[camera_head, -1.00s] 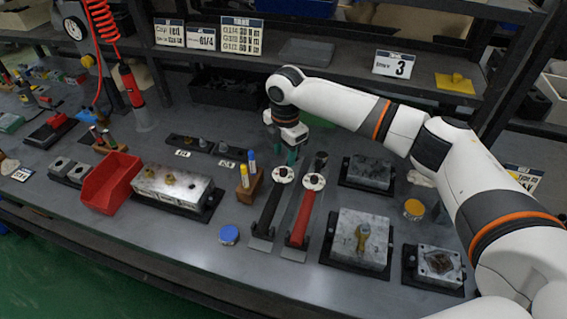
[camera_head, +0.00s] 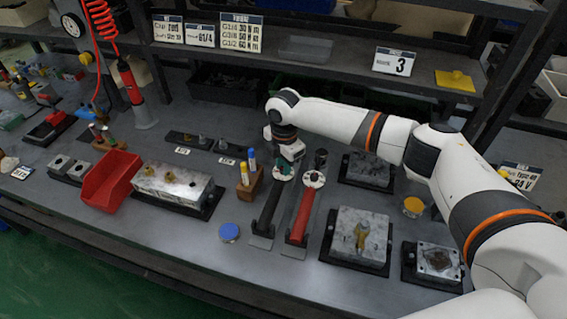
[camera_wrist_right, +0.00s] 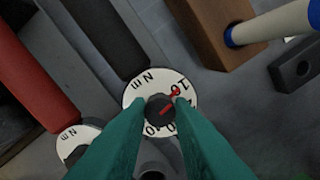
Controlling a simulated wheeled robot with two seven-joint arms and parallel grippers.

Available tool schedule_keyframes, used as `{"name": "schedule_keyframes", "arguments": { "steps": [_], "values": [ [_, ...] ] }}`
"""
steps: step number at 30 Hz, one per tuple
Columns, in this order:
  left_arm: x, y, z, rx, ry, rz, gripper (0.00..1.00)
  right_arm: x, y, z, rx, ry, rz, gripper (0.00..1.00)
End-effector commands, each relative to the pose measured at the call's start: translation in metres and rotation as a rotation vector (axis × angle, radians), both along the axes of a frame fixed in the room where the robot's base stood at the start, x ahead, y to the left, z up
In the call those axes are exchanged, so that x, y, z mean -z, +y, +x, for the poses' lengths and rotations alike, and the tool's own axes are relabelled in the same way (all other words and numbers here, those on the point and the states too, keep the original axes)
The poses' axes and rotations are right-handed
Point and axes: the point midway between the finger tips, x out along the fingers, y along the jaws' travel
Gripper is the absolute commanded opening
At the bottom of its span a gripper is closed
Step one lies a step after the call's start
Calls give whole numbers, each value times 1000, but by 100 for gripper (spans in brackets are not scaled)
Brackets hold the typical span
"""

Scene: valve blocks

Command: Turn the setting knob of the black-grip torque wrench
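The black-grip torque wrench (camera_head: 266,212) lies in a holder mid-bench. Its round white dial shows in the right wrist view (camera_wrist_right: 134,93), with a dark setting knob (camera_wrist_right: 158,108) and a red pointer near the 10 mark. My right gripper (camera_wrist_right: 160,100) has its teal fingers down on both sides of the knob; in the head view its tips (camera_head: 284,171) are at that dial. The fingertips look very close to the knob, but I cannot tell whether they press it. The red-grip torque wrench (camera_head: 301,215) lies alongside, its dial (camera_wrist_right: 72,140) partly hidden by a finger. My left gripper is out of view.
A wooden block (camera_head: 248,186) with blue and yellow pens stands close left of the black-grip wrench. Valve blocks (camera_head: 360,236) stand to the right. A red bin (camera_head: 110,182) and a metal block (camera_head: 172,182) are left.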

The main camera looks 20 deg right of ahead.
Motion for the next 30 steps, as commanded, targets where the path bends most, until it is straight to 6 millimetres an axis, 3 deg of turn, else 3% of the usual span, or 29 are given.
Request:
{"name": "schedule_keyframes", "arguments": {
  "steps": [14, 30],
  "values": [
    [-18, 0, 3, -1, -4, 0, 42, -3, 1, 0, 112, 2, 2, 0],
    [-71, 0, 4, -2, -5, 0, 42, -5, 2, -1, 595, 2, 3, 0]
  ]
}}
